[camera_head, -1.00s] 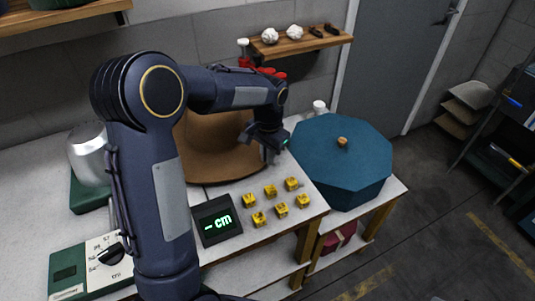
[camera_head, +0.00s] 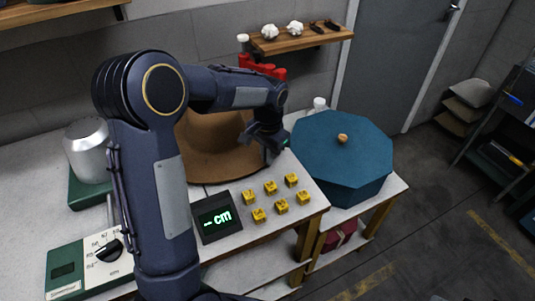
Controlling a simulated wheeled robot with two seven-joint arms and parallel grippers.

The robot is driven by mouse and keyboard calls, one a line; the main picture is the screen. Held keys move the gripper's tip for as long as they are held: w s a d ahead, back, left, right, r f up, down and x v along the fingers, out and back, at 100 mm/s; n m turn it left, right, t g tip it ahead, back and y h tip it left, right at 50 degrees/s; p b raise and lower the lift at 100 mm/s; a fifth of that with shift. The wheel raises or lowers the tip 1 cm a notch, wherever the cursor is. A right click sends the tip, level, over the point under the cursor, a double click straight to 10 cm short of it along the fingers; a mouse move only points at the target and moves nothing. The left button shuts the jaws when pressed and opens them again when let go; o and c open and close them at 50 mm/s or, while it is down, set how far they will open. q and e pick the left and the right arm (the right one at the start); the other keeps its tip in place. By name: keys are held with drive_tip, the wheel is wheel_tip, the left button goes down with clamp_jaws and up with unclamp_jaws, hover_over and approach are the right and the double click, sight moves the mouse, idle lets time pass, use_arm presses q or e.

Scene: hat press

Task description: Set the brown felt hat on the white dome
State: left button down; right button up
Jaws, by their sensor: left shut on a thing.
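The brown felt hat (camera_head: 203,132) is at the back of the workbench, its crown partly hidden behind my left arm. My left gripper (camera_head: 272,148) is shut on the right edge of the hat's brim. I cannot tell whether the brim touches the bench. The white dome (camera_head: 88,150), pale and slightly shiny, stands on a green base at the left of the bench. The dome is bare on top and apart from the hat. My right gripper is not in view.
Several yellow cubes (camera_head: 270,188) and a display (camera_head: 216,217) lie in front of the hat. A green dial box (camera_head: 67,271) sits front left. A blue octagonal box (camera_head: 342,150) stands at right. A wall shelf (camera_head: 300,42) is behind.

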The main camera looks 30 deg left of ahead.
use_arm(q)
drive_tip(key=c, duration=1.5)
unclamp_jaws()
drive_tip(key=shift+r, duration=0.1)
wheel_tip(320, 180, up, 7)
drive_tip(key=shift+s+r, duration=0.1)
drive_tip(key=shift+r, duration=0.3)
drive_tip(key=s+r+n+t+h, duration=0.2)
drive_tip(key=s+r+t+h, duration=0.15)
drive_tip(key=s, duration=1.05)
drive_tip(key=s+d+f+n, duration=0.1)
drive_tip(key=s, duration=0.2)
drive_tip(key=s+d+f+n+t, duration=0.1)
drive_tip(key=s, duration=0.3)
drive_tip(key=s+d+f+n+t, duration=0.1)
drive_tip(key=s+d, duration=0.1)
drive_tip(key=s, duration=0.2)
drive_tip(key=shift+d+h, duration=0.1)
drive_tip(key=shift+h, duration=0.15)
